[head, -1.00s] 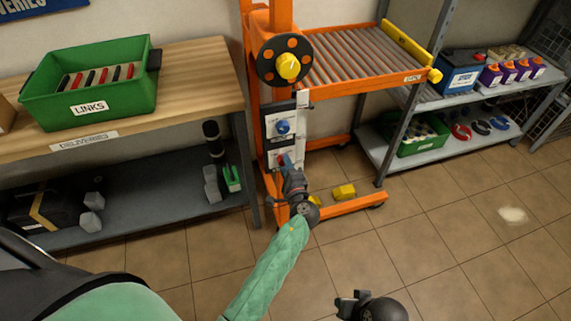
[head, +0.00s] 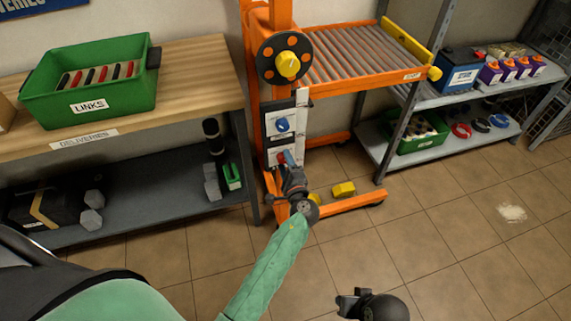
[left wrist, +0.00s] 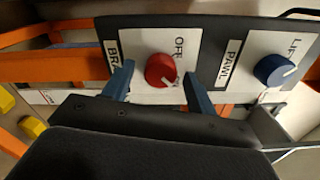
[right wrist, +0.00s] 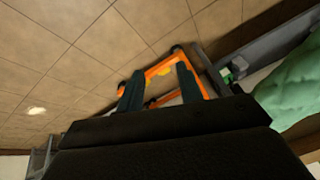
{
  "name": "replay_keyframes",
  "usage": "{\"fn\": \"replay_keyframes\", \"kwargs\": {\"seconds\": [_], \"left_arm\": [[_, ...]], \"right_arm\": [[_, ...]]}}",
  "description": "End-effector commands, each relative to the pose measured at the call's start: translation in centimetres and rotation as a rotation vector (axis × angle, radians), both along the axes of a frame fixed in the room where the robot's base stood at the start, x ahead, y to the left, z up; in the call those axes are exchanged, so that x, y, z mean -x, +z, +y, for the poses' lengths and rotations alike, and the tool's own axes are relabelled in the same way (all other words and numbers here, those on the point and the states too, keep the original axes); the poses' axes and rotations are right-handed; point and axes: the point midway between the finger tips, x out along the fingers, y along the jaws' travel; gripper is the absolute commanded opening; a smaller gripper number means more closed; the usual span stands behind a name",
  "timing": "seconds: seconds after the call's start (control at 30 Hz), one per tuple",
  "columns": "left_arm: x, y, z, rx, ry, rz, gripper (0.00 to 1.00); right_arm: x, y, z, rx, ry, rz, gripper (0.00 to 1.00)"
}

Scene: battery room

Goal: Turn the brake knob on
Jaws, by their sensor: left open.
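The brake knob (left wrist: 160,70) is round and red with a white mark at its lower right in the left wrist view. It sits on a white plate beside a partly cut-off "BRA" label, with "OFF" printed above right of it. My left gripper (left wrist: 155,76) is open, with one blue-grey finger on each side of the knob. Gaps show between the fingers and the knob; I cannot tell if either touches. In the head view my left gripper (head: 290,165) covers most of the knob. My right gripper (right wrist: 160,86) is open and empty, away from the panel.
A blue pawl knob (left wrist: 274,70) is on the same panel, next to the brake knob. The orange lift frame (head: 350,205) carries the panel and a black handwheel (head: 268,62). A workbench (head: 200,75) stands left, a shelf (head: 445,145) right.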

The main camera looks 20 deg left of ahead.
Motion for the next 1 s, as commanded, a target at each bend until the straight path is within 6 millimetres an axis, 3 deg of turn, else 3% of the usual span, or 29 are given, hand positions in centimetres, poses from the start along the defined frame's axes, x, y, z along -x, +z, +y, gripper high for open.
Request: {"fn": "replay_keyframes", "kwargs": {"seconds": [0.17, 0.6, 1.0], "left_arm": [[0.9, -0.2, -0.7, 0.002, -0.001, 0.0, 0.57], [5.9, -0.2, -4.0, 0.001, -0.001, 0.001, 0.57], [6.5, 0.0, -4.4, 0.0, 0.0, 0.0, 0.57]], "right_arm": [[-0.2, -0.3, 0.2, -0.007, -0.001, -0.01, 0.36], [-0.8, -2.2, 2.4, -0.057, 0.012, -0.057, 0.36], [-0.6, -3.1, 2.4, -0.056, 0.011, -0.053, 0.36]]}}
